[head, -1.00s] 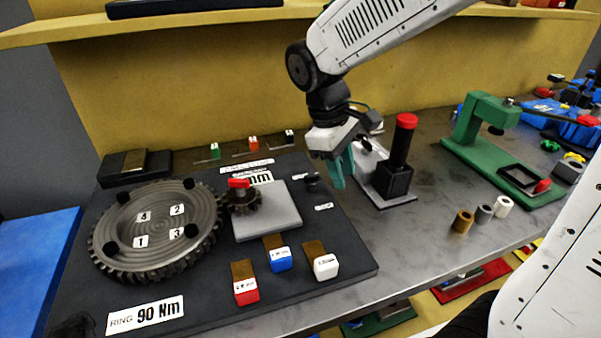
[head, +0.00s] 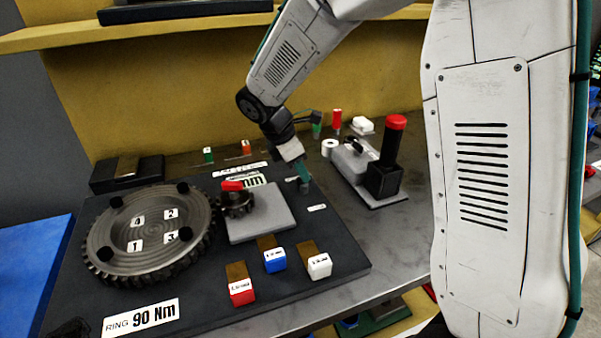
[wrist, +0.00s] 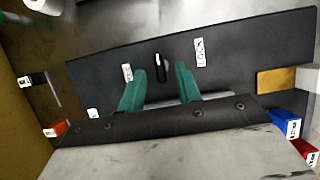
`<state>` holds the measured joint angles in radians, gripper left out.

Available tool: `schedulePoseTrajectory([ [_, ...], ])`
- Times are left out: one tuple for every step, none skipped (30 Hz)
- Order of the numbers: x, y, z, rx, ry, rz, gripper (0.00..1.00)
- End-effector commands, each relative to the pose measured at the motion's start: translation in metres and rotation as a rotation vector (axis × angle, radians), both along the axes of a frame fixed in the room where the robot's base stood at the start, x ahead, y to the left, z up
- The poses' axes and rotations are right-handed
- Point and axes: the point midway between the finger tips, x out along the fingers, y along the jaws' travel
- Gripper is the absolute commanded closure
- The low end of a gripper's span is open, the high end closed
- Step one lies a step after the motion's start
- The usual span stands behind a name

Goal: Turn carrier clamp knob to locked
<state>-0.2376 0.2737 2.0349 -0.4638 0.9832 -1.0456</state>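The carrier clamp knob (wrist: 162,68) is small and black with a white line on it, on the dark base plate (wrist: 235,50). In the wrist view it lies between a white label reading LOCK (wrist: 200,52) on the right and another white label (wrist: 127,73) on the left. Its long side runs roughly up and down the picture, pointing at neither label. My gripper (wrist: 160,71) is open, its teal fingers on either side of the knob's near end; how deep they reach is unclear. In the head view my gripper (head: 305,187) hides the knob.
A grey block (head: 262,222) and a small gear with a red top (head: 233,186) stand left of my gripper. The large ring gear (head: 140,268) is further left. A black post with a red cap (head: 393,150) stands to the right.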

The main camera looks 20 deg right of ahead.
Motion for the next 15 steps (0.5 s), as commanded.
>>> schedulePoseTrajectory([
  [0.0, -0.003, -0.006, -0.001, 0.002, -0.001, 0.66],
  [0.0, -0.004, -0.009, -0.001, 0.001, 0.0, 0.66],
  [0.0, -0.005, -0.012, -0.001, 0.001, -0.001, 0.66],
  [0.0, -0.006, -0.013, 0.0, 0.001, -0.001, 0.66],
  [0.0, -0.006, -0.015, 0.0, 0.0, -0.002, 0.66],
  [0.0, -0.007, -0.016, 0.0, -0.001, -0.002, 0.66],
  [0.0, -0.007, -0.017, 0.001, -0.001, -0.002, 0.66],
  [0.0, -0.007, -0.017, 0.001, -0.001, -0.002, 0.66],
  [0.0, -0.007, -0.017, 0.001, -0.002, -0.002, 0.66],
  [0.0, -0.007, -0.017, 0.001, -0.002, -0.002, 0.66],
  [0.0, -0.007, -0.017, 0.001, -0.002, -0.002, 0.66],
  [0.0, -0.007, -0.017, 0.001, -0.002, -0.001, 0.66],
  [0.0, -0.007, -0.017, 0.001, -0.002, -0.001, 0.66],
  [0.0, -0.007, -0.017, 0.001, -0.002, -0.001, 0.66],
  [0.0, -0.007, -0.017, 0.001, -0.001, -0.002, 0.78],
])
